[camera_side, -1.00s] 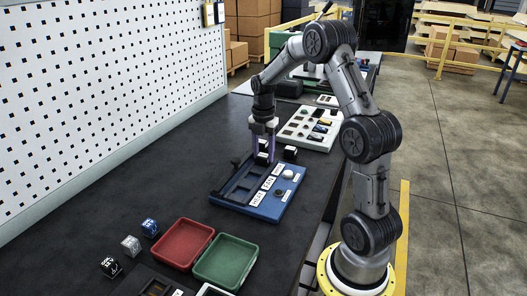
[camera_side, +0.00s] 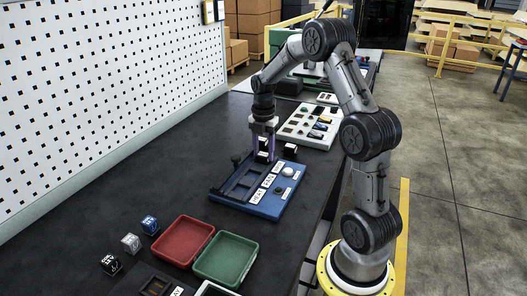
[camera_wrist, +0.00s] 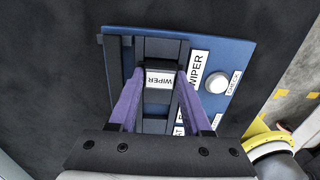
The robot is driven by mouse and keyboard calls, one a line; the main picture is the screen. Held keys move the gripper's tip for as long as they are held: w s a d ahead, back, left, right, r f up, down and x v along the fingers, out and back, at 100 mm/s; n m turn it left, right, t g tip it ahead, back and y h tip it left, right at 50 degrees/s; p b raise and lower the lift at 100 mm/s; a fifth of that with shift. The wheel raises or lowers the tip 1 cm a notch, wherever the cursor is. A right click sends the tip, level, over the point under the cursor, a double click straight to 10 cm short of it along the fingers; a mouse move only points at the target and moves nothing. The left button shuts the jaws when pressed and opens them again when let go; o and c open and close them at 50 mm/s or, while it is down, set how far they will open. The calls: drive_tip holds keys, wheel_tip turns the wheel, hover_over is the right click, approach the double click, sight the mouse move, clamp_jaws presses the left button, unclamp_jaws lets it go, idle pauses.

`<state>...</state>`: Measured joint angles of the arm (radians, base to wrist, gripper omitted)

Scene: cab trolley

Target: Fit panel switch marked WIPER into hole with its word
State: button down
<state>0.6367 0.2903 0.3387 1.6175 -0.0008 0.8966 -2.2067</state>
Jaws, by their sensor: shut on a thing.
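My gripper (camera_wrist: 158,105) has its two purple fingers shut on a black panel switch (camera_wrist: 150,94) with a white face marked WIPER (camera_wrist: 159,79). In the wrist view the switch is over the dark slot column of the blue panel (camera_wrist: 233,48), beside the panel's larger WIPER label (camera_wrist: 196,70). I cannot tell whether the switch is seated in the hole or just above it. In the side view the gripper (camera_side: 263,150) is at the far end of the panel (camera_side: 262,208), and the fingers partly hide the switch. Lower labels are partly covered by a finger.
A white round knob (camera_wrist: 217,83) stands on the panel near the labels. Another black block (camera_side: 290,149) is just beyond the panel. A red tray (camera_side: 156,250) and a green tray (camera_side: 198,268) lie nearer, with several small blocks to their left. A pale switch board (camera_side: 322,140) stands behind.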

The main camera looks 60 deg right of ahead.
sight(263, 155)
drive_tip(key=shift+c, duration=1.3)
unclamp_jaws()
wheel_tip(263, 155, up, 14)
drive_tip(key=a+r+n+t, duration=0.1)
drive_tip(key=a+r+n, duration=0.1)
drive_tip(key=a+r, duration=0.45)
drive_tip(key=s+a+r+m+t, duration=0.1)
drive_tip(key=s+a, duration=0.2)
drive_tip(key=a, duration=0.2)
drive_tip(key=s+a+r+t, duration=0.1)
drive_tip(key=s+a+r, duration=0.1)
drive_tip(key=a, duration=0.4)
drive_tip(key=s+a+f+m+t, duration=0.1)
drive_tip(key=s+a+f+m, duration=0.3)
drive_tip(key=m, duration=0.5)
drive_tip(key=s+a+f+m+t, duration=0.1)
drive_tip(key=s+a+f+m, duration=0.3)
drive_tip(key=s+m, duration=0.5)
drive_tip(key=shift+f+m+t, duration=0.3)
drive_tip(key=shift+f+m, duration=0.2)
drive_tip(key=shift+f, duration=0.15)
